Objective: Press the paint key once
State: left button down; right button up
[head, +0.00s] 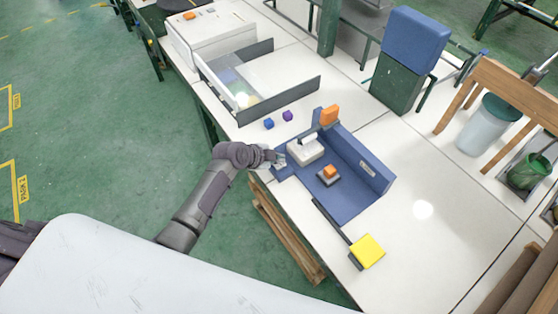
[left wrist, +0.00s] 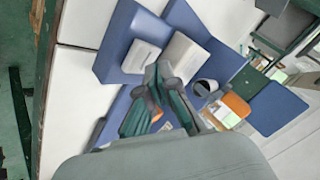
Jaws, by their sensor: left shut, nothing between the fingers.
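A blue walled station (head: 368,170) stands on the white table in the head view. An orange key-like block (head: 329,171) sits on a small grey base on its floor. A white device with a grey handle (head: 305,150) stands just left of it. My left gripper (head: 282,160) is at the station's left edge, beside the white device and apart from the orange key. In the left wrist view its fingers (left wrist: 158,88) are shut and empty, in front of the blue station (left wrist: 122,50), partly hiding an orange part. My right gripper is not in view.
An orange block (head: 329,115) stands at the station's back corner. A yellow pad (head: 367,251) lies at the table's front edge. A blue cube (head: 269,124) and a purple cube (head: 287,116) lie behind, near an open drawer (head: 285,98).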

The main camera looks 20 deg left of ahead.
pick_arm(q)
jog(key=shift+r, duration=0.3)
notch_tip(320, 180, up, 5)
jog(key=p, duration=0.4)
jog(key=shift+f, duration=0.1)
dwell(0.4)
dwell(0.4)
